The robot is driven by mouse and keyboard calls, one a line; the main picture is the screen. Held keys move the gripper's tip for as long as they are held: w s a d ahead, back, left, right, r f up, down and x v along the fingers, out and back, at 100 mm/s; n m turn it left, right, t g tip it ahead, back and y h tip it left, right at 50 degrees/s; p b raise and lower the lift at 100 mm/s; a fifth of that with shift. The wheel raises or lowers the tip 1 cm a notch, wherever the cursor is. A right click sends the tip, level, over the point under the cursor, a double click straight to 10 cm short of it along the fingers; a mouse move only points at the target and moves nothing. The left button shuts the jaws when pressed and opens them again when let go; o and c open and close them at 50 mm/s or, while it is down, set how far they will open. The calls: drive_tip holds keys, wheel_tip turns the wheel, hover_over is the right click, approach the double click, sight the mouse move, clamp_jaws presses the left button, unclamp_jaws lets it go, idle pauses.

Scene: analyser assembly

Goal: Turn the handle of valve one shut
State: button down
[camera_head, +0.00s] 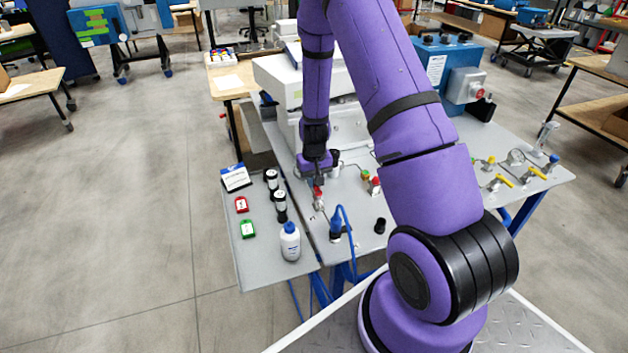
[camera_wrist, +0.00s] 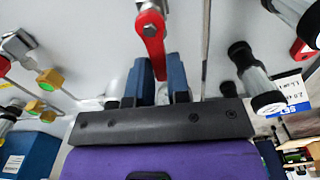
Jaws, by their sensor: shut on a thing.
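A red valve handle (camera_wrist: 152,38) hangs from a metal nut in the wrist view, and its free end runs down between the two blue fingers of my gripper (camera_wrist: 160,82). My gripper is shut on this handle. In the head view, my gripper (camera_head: 318,173) reaches down over the table near its left part, at the red handle (camera_head: 318,191) on a small metal valve (camera_head: 319,204). The fingers partly hide the handle's end. I see no label saying which valve is number one.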

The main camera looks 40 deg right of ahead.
drive_tip(key=m, duration=0.2)
drive_tip(key=s+d+m, duration=0.1)
drive_tip(key=m, duration=0.1)
drive_tip(key=shift+d, duration=0.15)
drive_tip(key=m, duration=0.3)
drive_tip(key=s+d+m, duration=0.1)
drive_tip(key=m, duration=0.2)
drive_tip(key=s+m, duration=0.1)
drive_tip(key=m, duration=0.2)
drive_tip(key=shift+s+d, duration=0.15)
drive_tip(key=shift+s, duration=0.15)
drive_tip(key=shift+s+m, duration=0.35)
drive_tip(key=shift+m, duration=0.8)
drive_tip(key=shift+s+m, duration=0.35)
drive_tip(key=shift+m, duration=0.8)
drive_tip(key=c, duration=1.1)
unclamp_jaws()
